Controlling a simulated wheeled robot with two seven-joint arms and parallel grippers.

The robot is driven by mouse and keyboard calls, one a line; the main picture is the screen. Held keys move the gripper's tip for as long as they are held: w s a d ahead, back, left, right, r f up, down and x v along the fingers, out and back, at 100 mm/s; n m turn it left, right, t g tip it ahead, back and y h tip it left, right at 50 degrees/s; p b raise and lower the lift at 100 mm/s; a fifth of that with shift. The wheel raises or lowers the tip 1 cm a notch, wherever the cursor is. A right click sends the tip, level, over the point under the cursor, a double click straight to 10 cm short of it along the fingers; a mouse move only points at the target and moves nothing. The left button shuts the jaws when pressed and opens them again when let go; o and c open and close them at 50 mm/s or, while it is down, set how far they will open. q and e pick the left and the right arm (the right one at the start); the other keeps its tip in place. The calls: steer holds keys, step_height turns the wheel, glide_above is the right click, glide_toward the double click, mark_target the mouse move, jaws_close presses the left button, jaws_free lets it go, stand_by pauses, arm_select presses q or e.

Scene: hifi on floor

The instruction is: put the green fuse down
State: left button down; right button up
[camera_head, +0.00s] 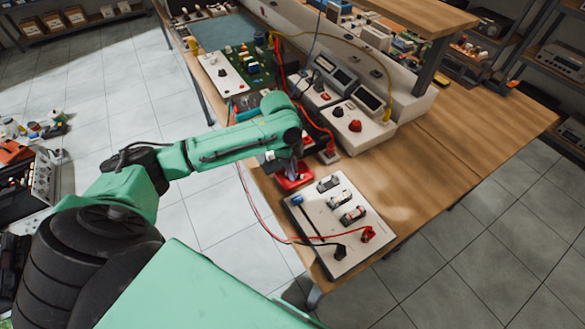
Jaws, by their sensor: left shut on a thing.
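My left gripper (292,168) is shut at the near left edge of the workbench, low above a small red tray (303,184). The green fuse itself is too small or hidden behind the fingers to make out. I cannot tell whether the gripper touches the tray. Just in front of the tray lies a white panel (352,256) with several fuse-like parts in holders, a blue knob and red and black plugs. My right gripper is out of view.
Bench instruments with displays (342,78) stand behind the gripper. A green circuit board (262,66) lies farther back. A red cable (245,190) loops beside my arm over the bench edge. The wooden bench top (440,145) to the right is clear.

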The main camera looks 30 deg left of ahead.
arm_select(q)
steer(key=shift+f, duration=0.1)
steer(key=c, duration=0.8)
jaws_free()
steer(key=shift+c, duration=0.2)
step_height(320, 180, up, 12)
steer(key=a, duration=0.1)
steer(key=shift+s+a, duration=0.15)
steer(key=shift+a, duration=0.25)
